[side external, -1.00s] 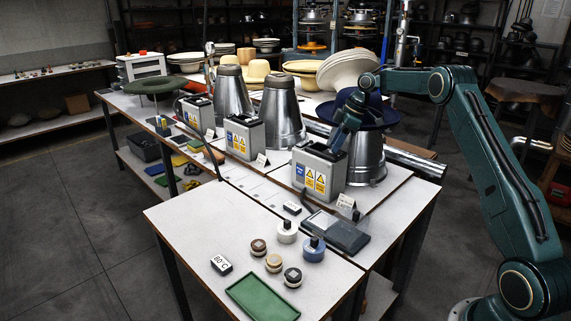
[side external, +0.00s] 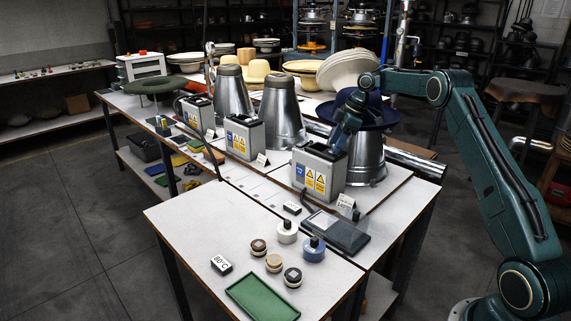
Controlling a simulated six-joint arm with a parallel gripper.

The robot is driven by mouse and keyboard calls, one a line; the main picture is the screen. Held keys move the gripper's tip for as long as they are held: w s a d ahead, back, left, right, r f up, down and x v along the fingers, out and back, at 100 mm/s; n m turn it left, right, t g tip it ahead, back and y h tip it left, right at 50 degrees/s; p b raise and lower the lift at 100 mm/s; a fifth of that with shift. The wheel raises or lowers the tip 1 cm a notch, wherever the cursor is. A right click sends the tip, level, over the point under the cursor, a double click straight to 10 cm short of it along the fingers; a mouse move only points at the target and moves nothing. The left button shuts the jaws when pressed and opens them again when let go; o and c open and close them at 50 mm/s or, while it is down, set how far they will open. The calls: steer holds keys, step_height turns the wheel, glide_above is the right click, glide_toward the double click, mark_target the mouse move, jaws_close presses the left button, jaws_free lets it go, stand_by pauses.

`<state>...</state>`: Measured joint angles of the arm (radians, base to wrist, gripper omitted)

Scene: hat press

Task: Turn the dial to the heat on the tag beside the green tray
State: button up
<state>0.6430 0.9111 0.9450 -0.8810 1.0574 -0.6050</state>
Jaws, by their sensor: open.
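The green tray (side external: 262,298) lies empty at the front of the near table. A white tag (side external: 222,265) sits just left of it; its small print looks like 80°C, though the first digit is hard to read. Three grey control boxes stand on the long bench; the nearest box (side external: 318,172) has blue and yellow labels. My gripper (side external: 338,146) points down at the top of this nearest box, with its tips close to the top face. It is open. I cannot make out a dial under it, and contact is unclear.
A dark blue hat (side external: 374,112) on a metal cone stands right behind my gripper. More boxes (side external: 244,137) and metal cones (side external: 283,105) stand farther left. Small jars (side external: 313,249), round tins (side external: 292,277) and a dark flat device (side external: 338,232) occupy the near table.

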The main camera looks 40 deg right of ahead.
steer(key=shift+r, duration=0.15)
steer(key=shift+v, duration=1.25)
steer(key=shift+s+d+r, duration=0.15)
steer(key=shift+s+d, duration=0.1)
steer(key=shift+d, duration=0.05)
steer(key=s+d, duration=0.8)
